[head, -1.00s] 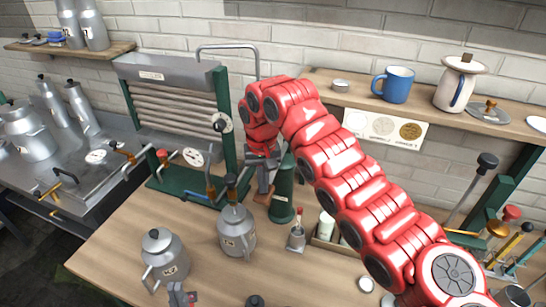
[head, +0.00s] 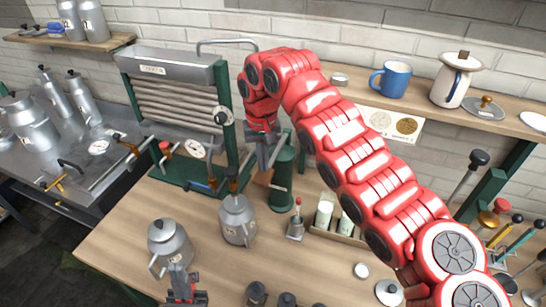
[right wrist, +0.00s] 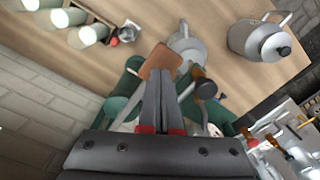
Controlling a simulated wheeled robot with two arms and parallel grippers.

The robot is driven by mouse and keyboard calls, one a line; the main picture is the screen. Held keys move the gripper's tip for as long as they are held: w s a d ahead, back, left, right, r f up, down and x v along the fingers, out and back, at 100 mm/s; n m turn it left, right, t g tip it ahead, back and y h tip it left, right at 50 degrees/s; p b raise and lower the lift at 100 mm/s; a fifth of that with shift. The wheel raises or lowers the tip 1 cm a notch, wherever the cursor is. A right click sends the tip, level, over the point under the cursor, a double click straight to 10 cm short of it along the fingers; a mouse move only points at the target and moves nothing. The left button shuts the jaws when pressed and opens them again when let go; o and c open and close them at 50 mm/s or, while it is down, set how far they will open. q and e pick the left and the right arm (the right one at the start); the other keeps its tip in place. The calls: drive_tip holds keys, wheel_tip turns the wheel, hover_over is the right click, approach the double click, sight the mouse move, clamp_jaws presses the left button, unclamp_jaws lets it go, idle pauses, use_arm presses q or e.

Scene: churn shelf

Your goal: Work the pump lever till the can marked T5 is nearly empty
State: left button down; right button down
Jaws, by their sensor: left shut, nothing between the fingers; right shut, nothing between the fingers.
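My right gripper (head: 264,160) is shut and empty, beside the upper part of the green pump column (head: 284,175). A flat brown paddle-like piece (right wrist: 160,62) shows at its fingertips (right wrist: 172,78) in the right wrist view. I cannot tell whether they touch, or whether this piece is the pump lever. Two grey lidded cans stand on the bench: a left can (head: 170,243) and a right can (head: 238,222). Their small labels are too blurred to read, so I cannot tell which is T5. My left gripper (head: 180,278) is shut and empty in front of the left can, partly covering it.
A green-framed cooler (head: 172,100) with a gauge stands behind the cans. A rack of white-filled bottles (head: 335,230) sits right of the pump. The shelf (head: 450,112) holds a blue mug (head: 392,80) and a jug (head: 455,80). My red right arm covers the bench's right middle.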

wheel_tip(320, 180, down, 10)
drive_tip(key=f+b, duration=0.1)
drive_tip(key=b, duration=0.7)
wheel_tip(320, 180, up, 12)
drive_tip(key=p, duration=0.7)
drive_tip(key=shift+f, duration=0.35)
wheel_tip(320, 180, down, 11)
drive_tip(key=b, duration=0.9)
wheel_tip(320, 180, up, 11)
drive_tip(key=p, duration=0.7)
drive_tip(key=shift+p, duration=0.35)
